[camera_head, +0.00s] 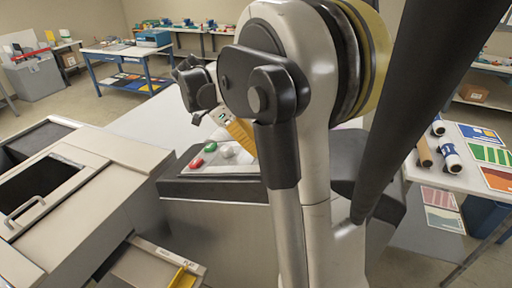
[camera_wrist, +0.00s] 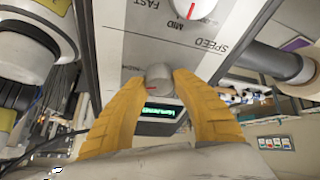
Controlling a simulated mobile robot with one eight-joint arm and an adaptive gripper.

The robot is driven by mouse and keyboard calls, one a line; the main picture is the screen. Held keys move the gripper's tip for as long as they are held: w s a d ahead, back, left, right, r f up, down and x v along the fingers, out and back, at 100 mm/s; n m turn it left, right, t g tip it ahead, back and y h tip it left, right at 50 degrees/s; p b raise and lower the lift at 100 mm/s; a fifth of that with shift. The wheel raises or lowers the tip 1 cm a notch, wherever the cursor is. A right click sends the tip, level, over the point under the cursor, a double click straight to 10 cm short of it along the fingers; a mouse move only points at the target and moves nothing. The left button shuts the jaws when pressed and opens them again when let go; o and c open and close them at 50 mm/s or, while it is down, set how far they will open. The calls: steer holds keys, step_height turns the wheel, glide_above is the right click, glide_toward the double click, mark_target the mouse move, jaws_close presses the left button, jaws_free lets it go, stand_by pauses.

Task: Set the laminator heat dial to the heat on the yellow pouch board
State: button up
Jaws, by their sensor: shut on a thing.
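My gripper (camera_wrist: 158,82) has its two yellow fingers closed around a grey knob (camera_wrist: 158,72) on the laminator's control panel (camera_wrist: 130,45). A short red mark shows on the knob; its own label and scale are hidden, so I cannot read its setting. A second dial (camera_wrist: 195,8) with a red pointer sits by the words MID, FAST and SPEED. In the head view my gripper (camera_head: 240,134) is partly hidden by my arm. A small yellow piece (camera_head: 183,278) lies at the bottom; I cannot tell whether it is the pouch board. No heat value is legible.
A green-lit display (camera_wrist: 160,112) shows beyond the knob, its text unclear. Red (camera_head: 196,163) and green (camera_head: 210,147) buttons sit on the panel. A grey machine (camera_head: 110,145) with an open top stands at left. A white table (camera_head: 465,180) with rolls and coloured sheets stands at right.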

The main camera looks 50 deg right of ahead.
steer(key=shift+m, duration=0.6)
steer(key=o, duration=1.2)
steer(key=shift+r, duration=0.1)
steer(key=v, duration=0.7)
steer(key=shift+w+d+r, duration=0.1)
steer(key=shift+w, duration=0.1)
